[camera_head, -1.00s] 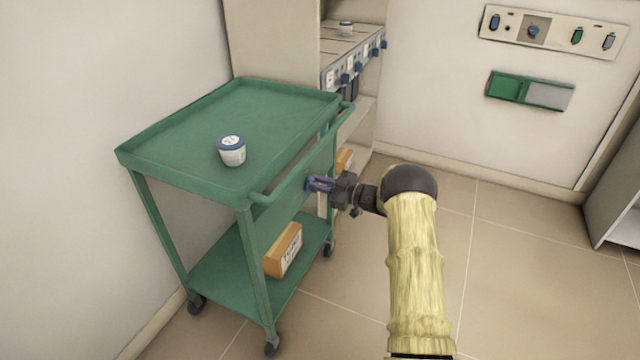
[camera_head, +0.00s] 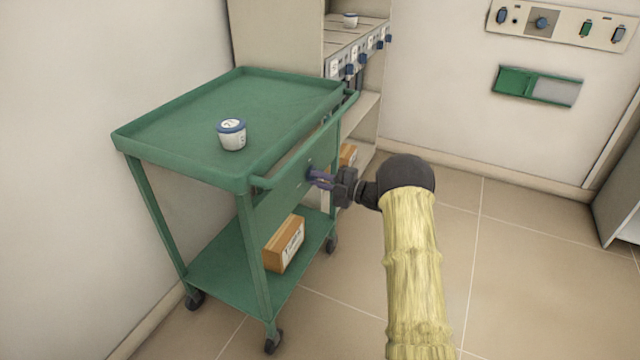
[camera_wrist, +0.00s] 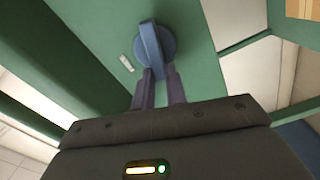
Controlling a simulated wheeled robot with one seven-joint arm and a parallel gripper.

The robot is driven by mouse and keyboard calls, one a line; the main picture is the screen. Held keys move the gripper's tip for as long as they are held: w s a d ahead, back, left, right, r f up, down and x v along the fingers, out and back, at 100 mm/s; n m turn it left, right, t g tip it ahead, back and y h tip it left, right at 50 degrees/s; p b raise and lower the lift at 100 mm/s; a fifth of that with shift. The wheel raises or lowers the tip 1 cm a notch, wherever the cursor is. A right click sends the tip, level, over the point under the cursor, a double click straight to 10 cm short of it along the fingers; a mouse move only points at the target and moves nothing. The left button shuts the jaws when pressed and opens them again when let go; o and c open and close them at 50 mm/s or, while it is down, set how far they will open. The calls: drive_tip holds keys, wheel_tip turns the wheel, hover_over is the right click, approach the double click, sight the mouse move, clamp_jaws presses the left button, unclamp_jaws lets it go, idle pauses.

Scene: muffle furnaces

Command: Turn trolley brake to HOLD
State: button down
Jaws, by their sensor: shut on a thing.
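The green trolley (camera_head: 262,183) stands against the left wall, with a raised-rim top tray and a lower shelf. Its brake knob shows in the wrist view as a round blue dial with a raised grip bar (camera_wrist: 151,45), set on the green side panel. A short white mark (camera_wrist: 127,63) sits on the panel left of the knob. My gripper (camera_head: 315,177) reaches the trolley's right side panel; in the wrist view its two purple fingers (camera_wrist: 160,80) are shut on the knob's grip bar. No HOLD lettering can be read.
A white-and-blue tub (camera_head: 232,135) stands on the top tray. A labelled box (camera_head: 285,243) lies on the lower shelf. A push rail (camera_head: 305,145) runs above my gripper. Wall panels (camera_head: 560,24) are at the right. The tiled floor right of the trolley is clear.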

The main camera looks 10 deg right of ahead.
drive_tip(key=shift+d+f+n+b, duration=0.1)
drive_tip(key=shift+f+n+b, duration=0.15)
drive_tip(key=shift+n+b, duration=0.45)
drive_tip(key=shift+f+n+b, duration=0.2)
drive_tip(key=shift+n+b, duration=0.3)
drive_tip(key=shift+n, duration=0.4)
drive_tip(key=c, duration=1.4)
unclamp_jaws()
drive_tip(key=shift+c, duration=0.2)
drive_tip(key=p+v, duration=0.4)
drive_tip(key=v, duration=1.3)
drive_tip(key=shift+s, duration=0.2)
drive_tip(key=shift+r, duration=0.1)
